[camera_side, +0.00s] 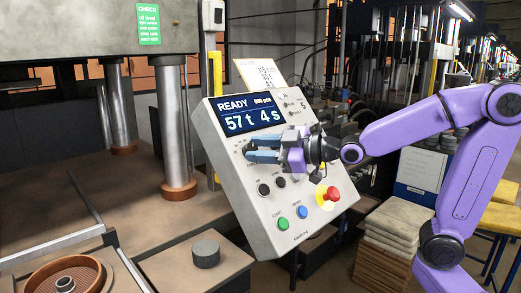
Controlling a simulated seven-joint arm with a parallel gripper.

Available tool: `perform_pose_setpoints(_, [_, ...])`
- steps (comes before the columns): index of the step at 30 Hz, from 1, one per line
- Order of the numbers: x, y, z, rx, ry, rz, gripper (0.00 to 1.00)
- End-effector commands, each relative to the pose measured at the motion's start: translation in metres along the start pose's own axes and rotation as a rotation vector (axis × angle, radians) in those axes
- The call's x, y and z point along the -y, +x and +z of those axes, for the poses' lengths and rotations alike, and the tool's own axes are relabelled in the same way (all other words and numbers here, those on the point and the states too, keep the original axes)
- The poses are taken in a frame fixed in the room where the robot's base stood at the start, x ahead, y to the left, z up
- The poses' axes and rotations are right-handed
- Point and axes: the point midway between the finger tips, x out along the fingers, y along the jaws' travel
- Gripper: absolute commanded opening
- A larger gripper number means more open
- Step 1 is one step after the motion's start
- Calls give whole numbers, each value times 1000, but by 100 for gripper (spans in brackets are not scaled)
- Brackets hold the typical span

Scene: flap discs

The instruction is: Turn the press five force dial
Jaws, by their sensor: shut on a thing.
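The control panel (232,183) is a tilted light grey box with a display (250,113) reading "READY" and "57 t 4 s". My gripper (262,150) is at the panel's face, just below the display, with its blue fingers shut on a dial there. The dial itself is hidden by the fingers, and its marks cannot be read. Below it are black knobs (264,189), a green button (283,224), a blue button (302,212) and a red emergency stop (332,194) on a yellow ring.
The press with steel columns (173,125) stands at left. A dark round disc (206,254) and a brown round mould (65,276) sit in front. Stacked grey sheets (397,222) are at right, near a blue and white box (421,172). A paper card (262,73) stands above the panel.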

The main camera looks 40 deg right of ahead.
Motion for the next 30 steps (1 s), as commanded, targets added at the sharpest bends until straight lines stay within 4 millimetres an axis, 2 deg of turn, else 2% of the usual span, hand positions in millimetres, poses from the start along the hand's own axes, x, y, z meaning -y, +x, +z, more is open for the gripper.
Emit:
perform_pose_setpoints(15, [-5, 0, -1, -16, -180, -147, 4])
perform_pose_setpoints(30, [-5, 1, -2, -25, -262, -217, 4])
